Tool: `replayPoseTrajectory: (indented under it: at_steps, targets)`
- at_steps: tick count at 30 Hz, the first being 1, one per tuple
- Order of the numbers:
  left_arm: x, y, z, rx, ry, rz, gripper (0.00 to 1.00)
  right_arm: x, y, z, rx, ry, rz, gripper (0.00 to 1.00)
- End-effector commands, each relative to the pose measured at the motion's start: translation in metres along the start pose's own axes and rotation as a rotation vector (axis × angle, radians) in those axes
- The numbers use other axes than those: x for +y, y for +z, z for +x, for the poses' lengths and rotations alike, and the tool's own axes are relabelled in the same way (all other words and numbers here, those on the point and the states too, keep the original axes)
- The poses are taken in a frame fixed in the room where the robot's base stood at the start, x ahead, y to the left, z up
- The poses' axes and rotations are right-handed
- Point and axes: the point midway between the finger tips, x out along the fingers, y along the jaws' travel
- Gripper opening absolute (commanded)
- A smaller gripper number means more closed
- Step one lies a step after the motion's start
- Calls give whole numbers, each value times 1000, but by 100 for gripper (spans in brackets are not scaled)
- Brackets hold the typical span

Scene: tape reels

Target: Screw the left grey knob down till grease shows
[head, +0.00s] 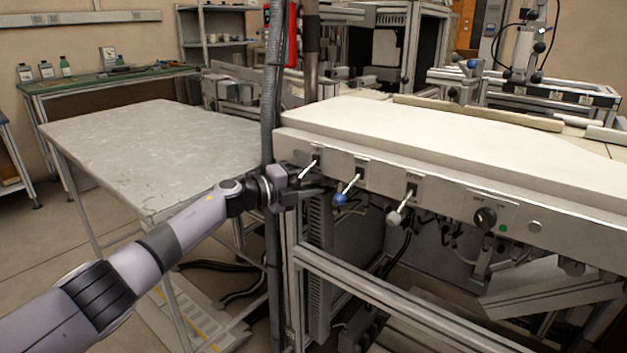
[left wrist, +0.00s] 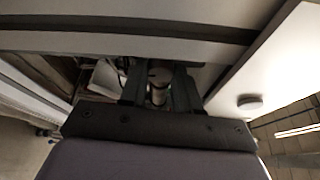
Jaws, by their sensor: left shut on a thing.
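The machine's front panel carries a row of levers with knobs. The leftmost lever (head: 309,168) slants down to the left, and its knob end is hidden behind my left gripper (head: 312,190) in the head view. In the left wrist view, a grey rounded knob (left wrist: 158,88) sits between the two dark fingers of my left gripper (left wrist: 159,93), which is shut on it. Further right are a blue knob (head: 340,198) and another grey knob (head: 394,217), both clear of the gripper. Whether any grease shows at the held knob cannot be made out. My right gripper is not in view.
A black rotary switch (head: 485,217) and a green button (head: 503,228) are further right on the panel. A vertical grey conduit (head: 271,90) runs close by my left wrist. A bare table (head: 150,150) stands to the left. A metal frame rail (head: 400,295) lies below the levers.

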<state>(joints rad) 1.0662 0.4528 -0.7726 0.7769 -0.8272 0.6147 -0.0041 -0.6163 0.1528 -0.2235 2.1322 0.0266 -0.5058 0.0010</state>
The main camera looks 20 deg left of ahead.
Motion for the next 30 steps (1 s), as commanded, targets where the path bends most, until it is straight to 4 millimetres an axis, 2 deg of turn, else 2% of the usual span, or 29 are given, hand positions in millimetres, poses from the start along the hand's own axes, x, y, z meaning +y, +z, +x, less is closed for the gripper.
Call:
replayPoseTrajectory:
  at_steps: [9, 10, 12, 30]
  targets:
    - [0, 1, 0, -2, 1, 1, 1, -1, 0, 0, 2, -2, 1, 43]
    - [0, 1, 0, -2, 1, 1, 41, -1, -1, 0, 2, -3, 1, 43]
    - [0, 1, 0, -2, 1, 0, 57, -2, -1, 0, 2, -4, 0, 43]
    - [-6, 2, -2, -2, -9, 1, 57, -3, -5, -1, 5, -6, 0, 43]
